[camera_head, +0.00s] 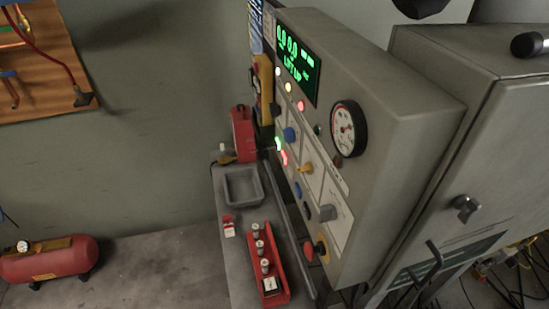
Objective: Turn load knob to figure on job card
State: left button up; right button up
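A grey control panel (378,150) stands at the centre, seen at a steep angle. Its green display (293,52) shows digits and a line of text. Its face carries a yellow knob (305,168), a blue knob (290,134) and a grey knob (328,213). Their labels are too small to read, so I cannot tell which is the load knob. A round dial gauge (348,128) sits at the upper right of the face. I cannot make out a job card for certain. Neither of my grippers is clearly in view.
A grey shelf (230,267) below the panel bears an empty tray (243,187) and a red rack (282,294) with several small metal cylinders. A grey cabinet (440,225) stands right. A red tank (50,262) lies at lower left. The floor between is clear.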

aim_at(288, 133)
jog(key=i+j+z, duration=0.15)
jog(key=j+z, duration=0.2)
jog(key=j, duration=0.35)
jog(key=j+z, duration=0.3)
jog(key=j, duration=0.45)
jog(key=j+z, duration=0.35)
jog(key=j, duration=0.4)
